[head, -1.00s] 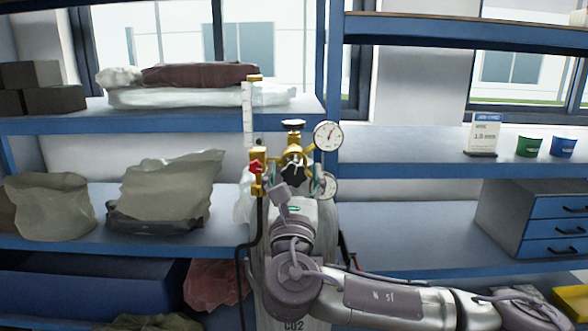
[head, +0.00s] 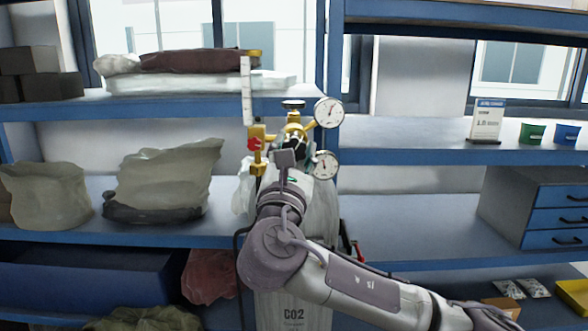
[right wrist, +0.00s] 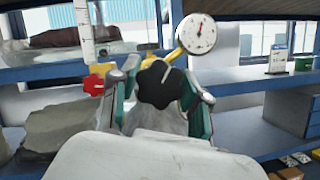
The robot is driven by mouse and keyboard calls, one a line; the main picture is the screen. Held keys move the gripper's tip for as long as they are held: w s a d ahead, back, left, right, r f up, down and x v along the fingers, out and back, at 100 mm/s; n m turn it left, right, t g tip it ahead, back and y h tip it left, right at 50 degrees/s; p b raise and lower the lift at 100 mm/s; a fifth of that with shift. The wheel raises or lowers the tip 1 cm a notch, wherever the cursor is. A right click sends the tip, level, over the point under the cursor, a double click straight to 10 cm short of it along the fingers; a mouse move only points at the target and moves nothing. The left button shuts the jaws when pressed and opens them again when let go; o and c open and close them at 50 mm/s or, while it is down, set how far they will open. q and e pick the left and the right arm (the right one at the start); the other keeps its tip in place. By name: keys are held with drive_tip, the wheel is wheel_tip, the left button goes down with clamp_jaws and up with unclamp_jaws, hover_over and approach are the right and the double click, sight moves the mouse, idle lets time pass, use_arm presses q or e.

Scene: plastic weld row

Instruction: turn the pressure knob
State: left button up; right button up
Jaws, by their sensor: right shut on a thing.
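The pressure knob is black and lobed with a white line; in the right wrist view (right wrist: 158,86) it sits between the teal fingers of my right gripper (right wrist: 162,98). My right gripper (head: 294,154) is shut on it, and in the head view my wrist hides most of the knob. The brass regulator (head: 294,122) tops a pale CO2 cylinder (head: 294,312). It carries an upper round gauge (head: 329,112) and a lower gauge (head: 325,165). A red valve knob (head: 254,144) and a clear flow tube (head: 247,90) stand at its left. My left gripper is not in view.
Blue shelves stand behind the cylinder. Grey bags (head: 165,180) lie on the left shelf, and a drawer unit (head: 535,210) stands at the right. A sign (head: 487,121) and green and blue cups (head: 531,133) are on the upper right shelf, whose middle is clear.

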drive_tip(key=shift+m+g+h+b, duration=0.3)
drive_tip(key=shift+m+h, duration=0.3)
drive_tip(key=shift+m, duration=0.5)
drive_tip(key=o, duration=1.2)
drive_tip(key=shift+c, duration=0.2)
drive_tip(key=v, duration=1.2)
drive_tip(key=shift+f, duration=0.15)
